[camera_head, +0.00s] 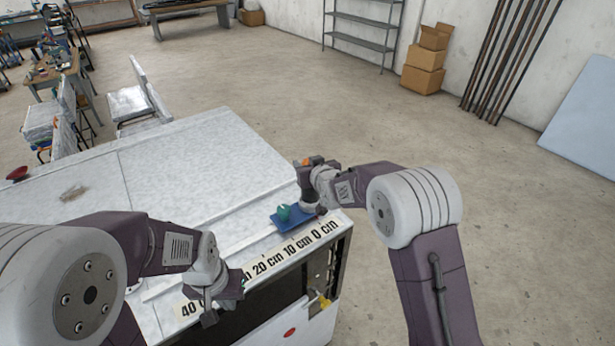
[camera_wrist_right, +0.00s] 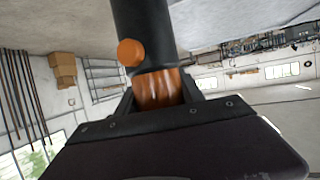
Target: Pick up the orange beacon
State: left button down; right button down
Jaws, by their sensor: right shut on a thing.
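The orange beacon (camera_head: 308,161) is at my right gripper, above the far right part of the white bench. In the right wrist view, its ribbed orange part (camera_wrist_right: 158,88) sits between the fingers of my right gripper (camera_wrist_right: 158,98), which is shut on it. A round orange knob (camera_wrist_right: 130,52) and a thick dark cylinder (camera_wrist_right: 142,25) show just beyond it. In the head view my right wrist hides much of the beacon. My left gripper (camera_head: 224,300) hangs empty over the bench's front edge, its fingers apart.
A green ball (camera_head: 283,212) lies on a blue tray (camera_head: 290,226) beside the right gripper. A centimetre scale (camera_head: 290,249) runs along the front edge of the white bench (camera_head: 205,160). A red dish (camera_head: 17,173) sits far left.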

jog(key=w+d+r+p, duration=0.2)
jog(key=d+r, duration=0.5)
jog(key=d, duration=0.4)
jog(key=shift+w+d+r+p, duration=0.2)
jog(key=shift+d+r+p, duration=0.05)
jog(key=shift+r+p, duration=0.2)
